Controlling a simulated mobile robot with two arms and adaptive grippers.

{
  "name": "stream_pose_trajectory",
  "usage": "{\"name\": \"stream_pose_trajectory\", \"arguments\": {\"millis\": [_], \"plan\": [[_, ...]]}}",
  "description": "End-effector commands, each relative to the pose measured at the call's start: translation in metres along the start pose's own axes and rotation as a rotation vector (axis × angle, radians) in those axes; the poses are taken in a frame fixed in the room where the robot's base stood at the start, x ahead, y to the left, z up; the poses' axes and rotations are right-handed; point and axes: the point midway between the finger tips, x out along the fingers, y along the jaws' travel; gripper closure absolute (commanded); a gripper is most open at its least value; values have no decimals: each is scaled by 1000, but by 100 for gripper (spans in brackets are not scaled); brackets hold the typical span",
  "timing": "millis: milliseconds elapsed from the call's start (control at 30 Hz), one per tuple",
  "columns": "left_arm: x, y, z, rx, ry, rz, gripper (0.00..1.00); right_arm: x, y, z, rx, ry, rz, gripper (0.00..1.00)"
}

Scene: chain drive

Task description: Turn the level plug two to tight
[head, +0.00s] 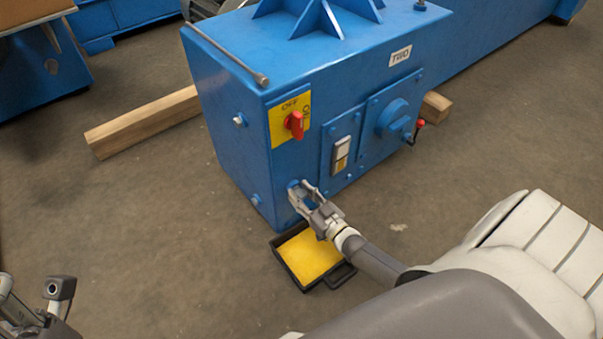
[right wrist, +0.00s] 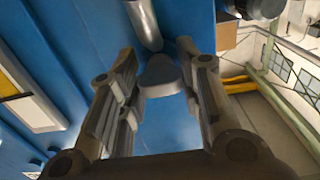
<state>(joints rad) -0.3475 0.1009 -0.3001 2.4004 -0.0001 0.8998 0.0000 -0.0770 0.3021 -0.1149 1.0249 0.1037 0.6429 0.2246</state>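The blue gearbox housing (head: 235,130) marked TWO stands mid-picture. My right gripper (head: 302,190) is at the lower front of its near corner, around a small round plug (head: 294,184) that its fingers partly hide. In the right wrist view a grey plug-like head (right wrist: 161,76) sits between the two fingers of the right gripper (right wrist: 160,62). Whether the fingers press on it or only stand beside it cannot be told. My left gripper (head: 33,290) is at the lower left, its fingers apart and empty, away from the housing.
A black tray with a yellow pad (head: 310,256) lies on the floor under the right gripper. A red switch (head: 295,124), a sight glass (head: 341,154) and a red-knobbed lever (head: 417,128) are on the housing's front. A metal bar (head: 225,53) lies on top. Wooden beams (head: 140,122) support it.

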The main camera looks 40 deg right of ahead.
Motion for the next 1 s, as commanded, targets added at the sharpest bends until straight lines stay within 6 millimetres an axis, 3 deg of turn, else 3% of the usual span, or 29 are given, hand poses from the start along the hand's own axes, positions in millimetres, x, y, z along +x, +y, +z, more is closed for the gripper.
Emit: {"name": "stream_pose_trajectory", "arguments": {"millis": [33,133,567,1000], "plan": [[0,0,0,0,0,0,60,-2,0,3,0,-6,0,59],[0,0,0,0,0,0,60,-1,0,2,0,-3,0,46],[0,-1,0,1,-1,-4,60,-6,0,0,-2,0,0,46],[-1,0,0,0,-2,-2,60,-83,0,1,-2,-4,0,46]]}}
